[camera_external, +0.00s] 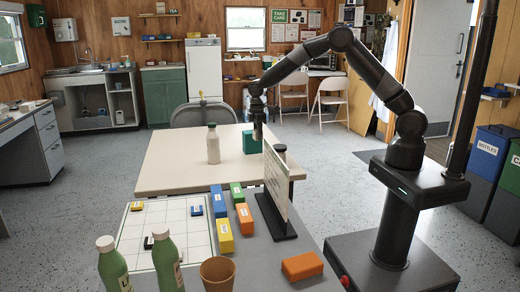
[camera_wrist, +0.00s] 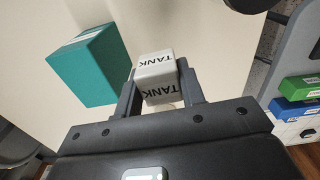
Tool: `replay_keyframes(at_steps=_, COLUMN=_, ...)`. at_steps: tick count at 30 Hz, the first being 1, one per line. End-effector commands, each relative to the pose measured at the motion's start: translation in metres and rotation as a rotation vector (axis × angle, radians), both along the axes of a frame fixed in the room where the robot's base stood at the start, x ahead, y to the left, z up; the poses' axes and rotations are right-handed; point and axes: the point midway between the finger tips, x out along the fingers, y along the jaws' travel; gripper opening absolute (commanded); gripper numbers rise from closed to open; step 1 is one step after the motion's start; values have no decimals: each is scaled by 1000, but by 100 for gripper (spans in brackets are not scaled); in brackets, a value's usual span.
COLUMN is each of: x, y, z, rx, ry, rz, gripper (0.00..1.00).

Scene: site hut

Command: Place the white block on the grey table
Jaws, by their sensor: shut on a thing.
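My gripper (camera_external: 258,122) is over the cream table (camera_external: 160,182), near the teal box (camera_external: 250,142). In the wrist view my gripper (camera_wrist: 160,92) is shut on the white block (camera_wrist: 156,77), which has TANK printed on two faces. In the external view the block is small and hard to make out between the fingers. The grey table (camera_external: 255,258) is in the foreground, on the near side of the cream table. Whether the block touches the cream table is not clear.
A white bottle (camera_external: 213,144) stands left of the teal box. An upright board (camera_external: 276,185) on a dark base stands at the grey table's far right. Orange, green and yellow blocks, a gridded sheet (camera_external: 190,235), green bottles and a brown cup (camera_external: 217,273) occupy the grey table.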

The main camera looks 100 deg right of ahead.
Motion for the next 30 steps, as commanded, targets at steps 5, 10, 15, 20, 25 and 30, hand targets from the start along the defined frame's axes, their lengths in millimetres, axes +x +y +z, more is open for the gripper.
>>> replay_keyframes(at_steps=5, x=-9, y=-6, z=7, rx=0, ry=0, rz=0, gripper=12)
replay_keyframes(at_steps=10, x=-10, y=-6, z=8, rx=0, ry=0, rz=1, gripper=12)
replay_keyframes(at_steps=15, x=7, y=16, z=7, rx=1, ry=0, rz=2, gripper=12)
replay_keyframes(at_steps=20, x=41, y=72, z=7, rx=1, ry=0, rz=-3, gripper=12)
replay_keyframes(at_steps=25, x=76, y=150, z=8, rx=1, ry=0, rz=-19, gripper=12)
replay_keyframes(at_steps=30, x=101, y=231, z=8, rx=1, ry=-1, rz=-33, gripper=12)
